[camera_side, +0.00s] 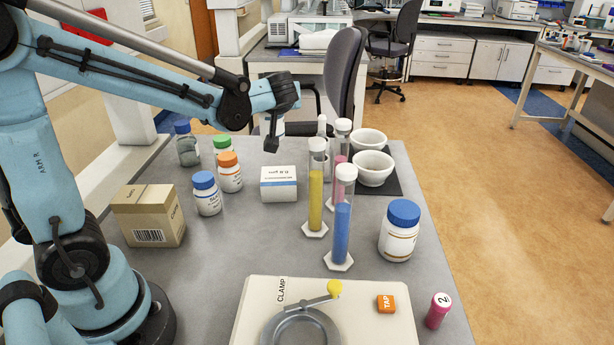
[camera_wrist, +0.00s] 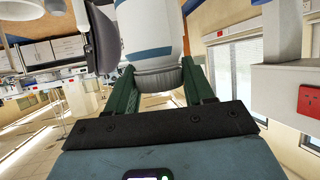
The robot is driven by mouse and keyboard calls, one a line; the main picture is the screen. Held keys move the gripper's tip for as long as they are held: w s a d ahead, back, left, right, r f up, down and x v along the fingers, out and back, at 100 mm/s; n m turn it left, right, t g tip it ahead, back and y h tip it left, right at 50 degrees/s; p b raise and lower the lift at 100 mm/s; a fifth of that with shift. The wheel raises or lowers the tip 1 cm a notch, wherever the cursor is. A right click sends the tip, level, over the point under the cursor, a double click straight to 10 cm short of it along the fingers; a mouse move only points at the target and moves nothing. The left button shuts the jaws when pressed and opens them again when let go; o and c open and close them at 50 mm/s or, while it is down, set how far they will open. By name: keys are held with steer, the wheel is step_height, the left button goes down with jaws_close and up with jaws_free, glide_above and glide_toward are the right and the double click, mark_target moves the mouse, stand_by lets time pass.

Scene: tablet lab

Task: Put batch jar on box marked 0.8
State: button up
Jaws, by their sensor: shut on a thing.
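My gripper (camera_side: 272,136) is above the far part of the grey table, behind and above a small white box (camera_side: 279,190). In the side view the held jar is mostly hidden by the gripper. I cannot read its label.
Blue-, orange- and green-capped bottles (camera_side: 230,178) and a cardboard box (camera_side: 149,220) stand left of the white box. Tall capped cylinders (camera_side: 343,220) stand close on its right, near white bowls (camera_side: 373,170). A large blue-capped jar (camera_side: 399,235) and a clamp board (camera_side: 260,300) are nearer.

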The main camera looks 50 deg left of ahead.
steer(key=shift+w+d+f, duration=0.1)
steer(key=shift+w+d, duration=0.1)
steer(key=shift+d, duration=0.2)
steer(key=shift+f, duration=4.85)
steer(key=shift+f, duration=0.1)
steer(key=o, duration=1.1)
